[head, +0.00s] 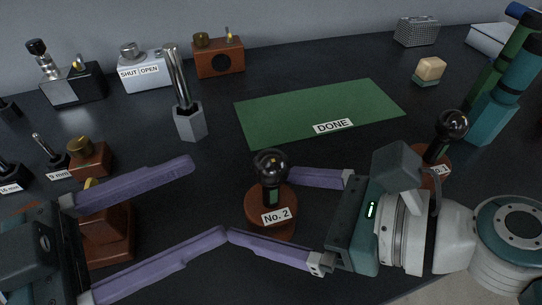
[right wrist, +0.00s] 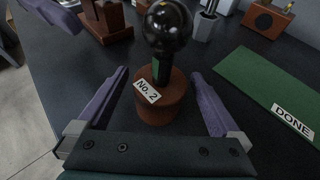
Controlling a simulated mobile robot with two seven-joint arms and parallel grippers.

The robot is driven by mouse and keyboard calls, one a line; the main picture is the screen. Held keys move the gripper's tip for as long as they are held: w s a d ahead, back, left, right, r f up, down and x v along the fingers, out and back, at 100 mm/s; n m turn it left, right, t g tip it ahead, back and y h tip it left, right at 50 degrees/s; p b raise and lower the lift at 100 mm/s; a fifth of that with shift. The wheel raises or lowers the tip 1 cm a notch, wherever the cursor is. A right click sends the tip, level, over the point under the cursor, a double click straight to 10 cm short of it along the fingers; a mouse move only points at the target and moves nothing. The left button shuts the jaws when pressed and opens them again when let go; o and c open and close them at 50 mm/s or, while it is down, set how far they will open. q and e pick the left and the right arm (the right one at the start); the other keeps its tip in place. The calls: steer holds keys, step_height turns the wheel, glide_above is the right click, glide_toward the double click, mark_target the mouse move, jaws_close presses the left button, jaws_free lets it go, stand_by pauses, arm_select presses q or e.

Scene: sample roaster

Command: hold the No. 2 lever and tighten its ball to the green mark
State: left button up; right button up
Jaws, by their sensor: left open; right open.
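The No. 2 lever stands upright on a round brown base (head: 284,201) with a white No. 2 label (head: 276,216). A glossy black ball (head: 270,164) tops its dark stem, and a green mark (head: 271,196) shows below the ball. My right gripper (head: 260,206) is open, its fingers on either side of the base and stem. In the right wrist view, the ball (right wrist: 168,24) and base (right wrist: 157,108) lie between its spread fingers (right wrist: 158,73). My left gripper (head: 208,198) is open and empty, left of the lever, its lower fingertip close to a right fingertip.
The No. 1 lever (head: 452,125) is partly hidden behind my right gripper. A green DONE mat (head: 310,108) lies behind No. 2. A grey hexagonal holder (head: 190,124) with metal tools stands behind left.

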steer(key=shift+d, duration=0.1)
steer(key=v, duration=1.1)
steer(key=shift+s+d+r, duration=0.1)
steer(key=shift+s+d, duration=0.15)
steer(key=shift+d, duration=0.2)
